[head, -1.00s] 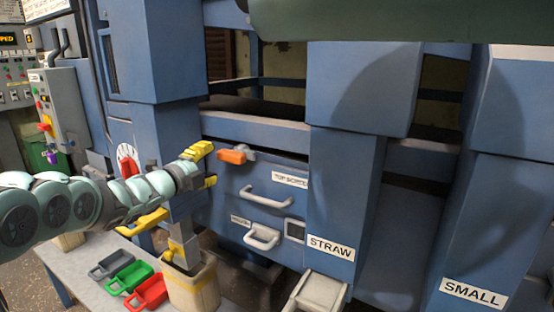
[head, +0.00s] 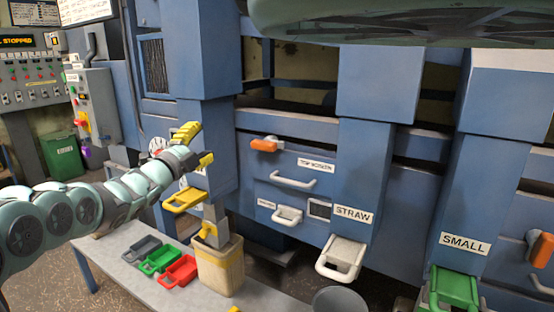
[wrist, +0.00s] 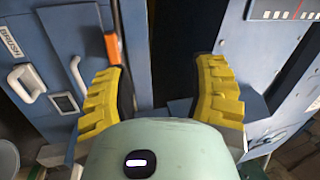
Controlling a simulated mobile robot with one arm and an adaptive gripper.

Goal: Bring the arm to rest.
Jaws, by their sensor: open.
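My gripper (head: 197,146) has yellow ridged fingers and is held out in front of the blue machine (head: 380,75). In the wrist view the two fingers (wrist: 163,90) stand wide apart with nothing between them. Behind them are a blue panel edge and a dark gap. My arm reaches in from the left edge of the head view, above the grey bench (head: 118,262). The orange handle (head: 265,144) is to the right of the gripper, apart from it in the head view.
Grey (head: 142,249), green (head: 160,259) and red (head: 178,270) trays lie on the bench beside a tan bucket (head: 222,266). A yellow-handled slide (head: 184,199) sits just below the gripper. A control box (head: 95,112) stands at the left. White drawer handles project from the machine.

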